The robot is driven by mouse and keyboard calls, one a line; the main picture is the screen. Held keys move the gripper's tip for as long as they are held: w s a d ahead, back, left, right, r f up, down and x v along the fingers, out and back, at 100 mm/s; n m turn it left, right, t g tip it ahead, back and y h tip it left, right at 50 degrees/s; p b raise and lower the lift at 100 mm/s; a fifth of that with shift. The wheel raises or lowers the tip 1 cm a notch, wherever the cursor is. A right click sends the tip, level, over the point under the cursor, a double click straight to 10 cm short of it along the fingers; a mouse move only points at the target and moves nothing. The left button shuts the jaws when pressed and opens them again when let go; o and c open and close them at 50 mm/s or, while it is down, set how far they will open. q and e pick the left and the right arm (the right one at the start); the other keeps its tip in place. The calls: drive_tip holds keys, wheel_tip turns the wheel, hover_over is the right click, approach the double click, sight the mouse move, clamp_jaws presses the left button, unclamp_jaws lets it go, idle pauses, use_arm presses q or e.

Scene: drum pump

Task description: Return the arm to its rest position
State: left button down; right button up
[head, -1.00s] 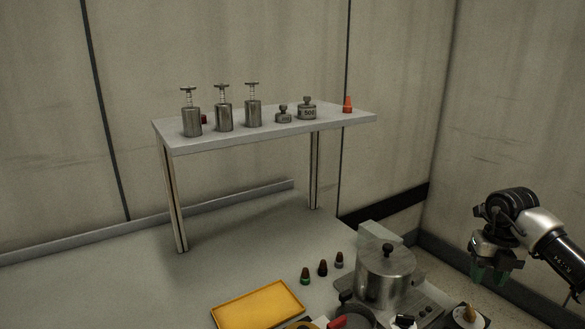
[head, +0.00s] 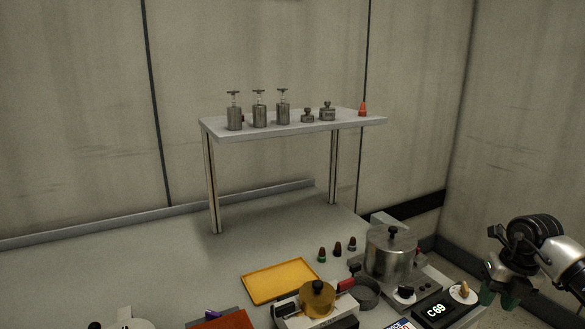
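My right arm comes in at the right edge. Its gripper (head: 499,296) points down with green fingertips spread apart, and I see nothing held between them. It hangs beyond the right end of the bench, right of the black display unit (head: 437,309) reading C69, and touches nothing that I can see. My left gripper and arm are out of view.
A steel pot (head: 390,256), a brass-coloured pot (head: 317,298) and a yellow tray (head: 279,281) stand on the bench (head: 130,270). A raised shelf (head: 290,128) holds metal cylinders, weights and an orange cone (head: 362,110). The bench's left part is largely clear.

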drive_tip(key=w+a+f+n+t+y, duration=0.15)
drive_tip(key=a+y, duration=0.35)
drive_tip(key=a, duration=0.6)
drive_tip(key=s+a+f+n+t+y, duration=0.15)
drive_tip(key=a+y, duration=0.35)
drive_tip(key=a, duration=0.7)
drive_tip(key=s+a+r+m+t+y, duration=0.2)
drive_tip(key=a+r+m+t+y, duration=0.3)
drive_tip(key=m+t, duration=0.5)
drive_tip(key=s+d+f+m+t+h, duration=0.1)
drive_tip(key=s+d+f+m+h, duration=0.35)
drive_tip(key=m+h, duration=0.45)
drive_tip(key=s+d+f+m+t+h, duration=0.1)
drive_tip(key=s+d+f+m+h, duration=0.3)
drive_tip(key=m+h, duration=0.55)
drive_tip(key=s+a+f+m+g+y, duration=0.1)
drive_tip(key=s+f+m+g, duration=0.2)
drive_tip(key=s+f+g, duration=0.5)
drive_tip(key=s+a+f+m+g+y, duration=0.1)
drive_tip(key=s+f+m+g+y, duration=0.2)
drive_tip(key=s, duration=0.9)
wheel_tip(320, 180, down, 28)
drive_tip(key=s+r+g+h, duration=0.1)
drive_tip(key=g+h, duration=0.1)
drive_tip(key=g, duration=0.1)
drive_tip(key=s+d+f, duration=0.3)
drive_tip(key=s+f, duration=1.2)
drive_tip(key=shift+s+f+n+g, duration=0.15)
drive_tip(key=shift+s+n+g, duration=0.2)
drive_tip(key=shift+s+g, duration=0.05)
